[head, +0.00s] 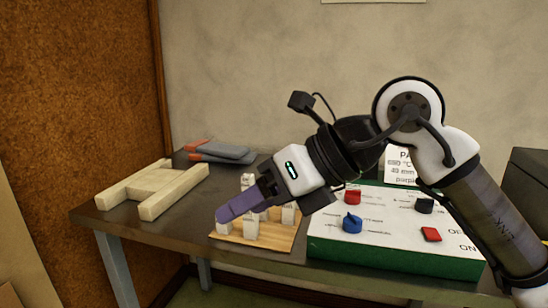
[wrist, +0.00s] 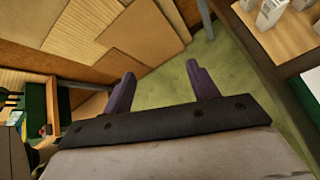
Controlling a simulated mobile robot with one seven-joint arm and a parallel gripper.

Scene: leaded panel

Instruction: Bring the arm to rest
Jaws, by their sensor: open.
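My gripper (wrist: 160,92) is open and empty in the wrist view, its two purple fingers apart over green floor. In the head view my gripper (head: 226,213) is at the end of my arm, which reaches in from the right and points to the lower left. Its fingers are in front of a wooden board with white blocks and hide part of it. I cannot tell the exact gap between the fingers and the blocks in the head view.
A dark workbench (head: 122,220) holds a pale wooden frame (head: 150,190), grey and red-ended tools (head: 220,151), the wooden board (head: 280,241) and a green-sided control panel (head: 385,256) with red and blue knobs. Wooden sheets (wrist: 145,32) stand by the green floor (wrist: 235,65).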

